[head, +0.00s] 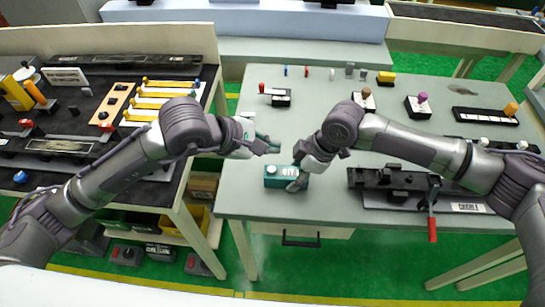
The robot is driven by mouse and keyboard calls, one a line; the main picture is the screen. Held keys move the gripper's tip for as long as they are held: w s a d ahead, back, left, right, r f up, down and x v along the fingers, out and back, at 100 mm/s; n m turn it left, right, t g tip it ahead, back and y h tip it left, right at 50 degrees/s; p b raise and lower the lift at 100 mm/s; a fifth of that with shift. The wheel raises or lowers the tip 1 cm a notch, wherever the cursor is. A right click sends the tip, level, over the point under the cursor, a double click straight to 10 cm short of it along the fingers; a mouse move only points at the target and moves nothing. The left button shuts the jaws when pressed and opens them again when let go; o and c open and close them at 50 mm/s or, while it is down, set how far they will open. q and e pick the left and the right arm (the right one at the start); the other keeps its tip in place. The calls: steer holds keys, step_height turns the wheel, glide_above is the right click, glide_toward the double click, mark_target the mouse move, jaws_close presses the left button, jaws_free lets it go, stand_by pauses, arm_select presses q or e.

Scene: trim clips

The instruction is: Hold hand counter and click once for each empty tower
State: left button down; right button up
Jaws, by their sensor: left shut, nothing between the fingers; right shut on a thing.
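The hand counter (271,180) appears to be the small teal box with white marks on its front, near the front left of the grey-green table. My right gripper (297,182) is shut on its right end; the fingers hide part of that end. I cannot tell whether the box touches the table. My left gripper (270,148) is shut and empty, above and behind the counter, apart from it. No thing is clearly recognisable as a tower; small coloured pegs (306,71) stand along the table's back.
A black fixture (400,185) with a red-handled lever (432,228) lies right of the counter. Several knobbed blocks (418,107) stand farther back. A dark bench (75,160) with yellow strips (165,94) is at left. The table's middle is largely clear.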

steer(key=o, duration=1.3)
